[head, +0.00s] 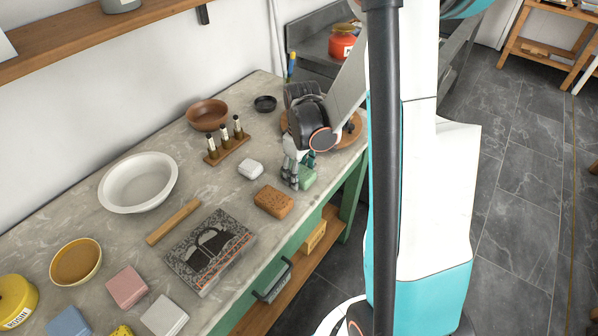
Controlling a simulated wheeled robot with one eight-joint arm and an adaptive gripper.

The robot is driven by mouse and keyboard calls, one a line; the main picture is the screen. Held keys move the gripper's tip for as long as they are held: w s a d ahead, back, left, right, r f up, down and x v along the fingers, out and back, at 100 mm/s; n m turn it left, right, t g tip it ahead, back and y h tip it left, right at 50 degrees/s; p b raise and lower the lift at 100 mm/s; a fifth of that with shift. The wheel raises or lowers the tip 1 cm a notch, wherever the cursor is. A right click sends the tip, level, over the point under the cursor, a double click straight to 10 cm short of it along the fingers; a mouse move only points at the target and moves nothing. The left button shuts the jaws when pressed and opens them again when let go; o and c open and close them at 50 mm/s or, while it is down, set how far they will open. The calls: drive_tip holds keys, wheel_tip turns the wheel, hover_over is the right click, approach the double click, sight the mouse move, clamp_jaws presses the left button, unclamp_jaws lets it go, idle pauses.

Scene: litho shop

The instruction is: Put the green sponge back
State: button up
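The green sponge (307,179) is a small pale green block near the front right edge of the stone-topped bench. My gripper (296,182) points down right at it, with its grey fingers overlapping the sponge's left side in the picture. The fingers partly hide the sponge. I cannot tell whether they are closed on it, or whether it touches the bench top.
An orange-brown sponge (273,201) and a white block (250,169) lie close by, left of my gripper. A bottle rack (227,150), white basin (138,182), wooden bar (173,222), engraved slab (207,251) and pink block (127,287) occupy the bench (112,240).

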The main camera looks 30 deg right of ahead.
sight(300, 171)
drive_tip(key=shift+o, duration=1.1)
drive_tip(key=shift+r, duration=0.1)
wheel_tip(300, 171, up, 12)
drive_tip(key=p, duration=0.4)
drive_tip(key=shift+r, duration=0.15)
